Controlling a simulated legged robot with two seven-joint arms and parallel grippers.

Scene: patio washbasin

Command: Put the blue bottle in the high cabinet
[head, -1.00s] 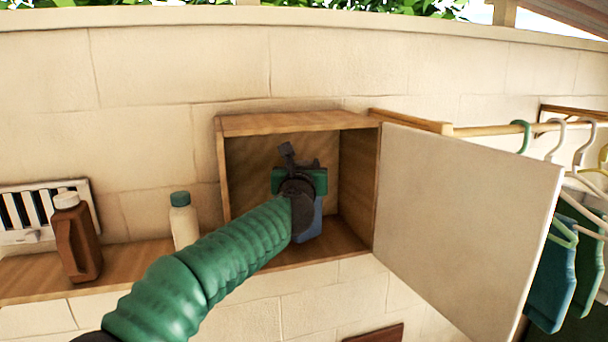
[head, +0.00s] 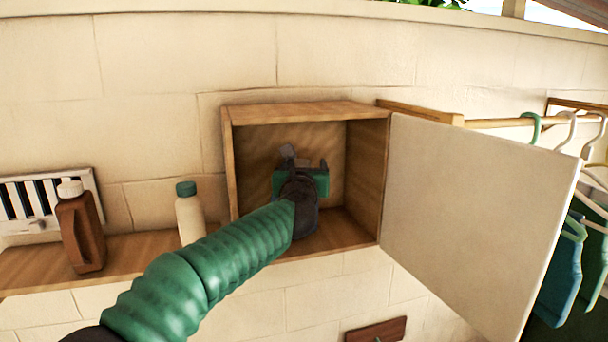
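The high cabinet (head: 232,165) is an open-fronted wooden box on the wall, with its white door (head: 470,215) swung wide to the right. My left gripper (head: 305,162) is inside the cabinet, reached in by my green ribbed arm from the lower left. Its two dark fingers stand apart with a gap between them, above a green block at the gripper. The blue bottle cannot be made out now; my dark wrist covers the area below the fingers, where blue showed earlier. My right gripper is not in view.
A wooden shelf (head: 135,252) left of the cabinet carries a brown jug (head: 80,232) and a cream bottle with a green cap (head: 189,215). A rail with hangers (head: 535,125) and blue-green items is at the right, behind the door. The cabinet floor's right side is clear.

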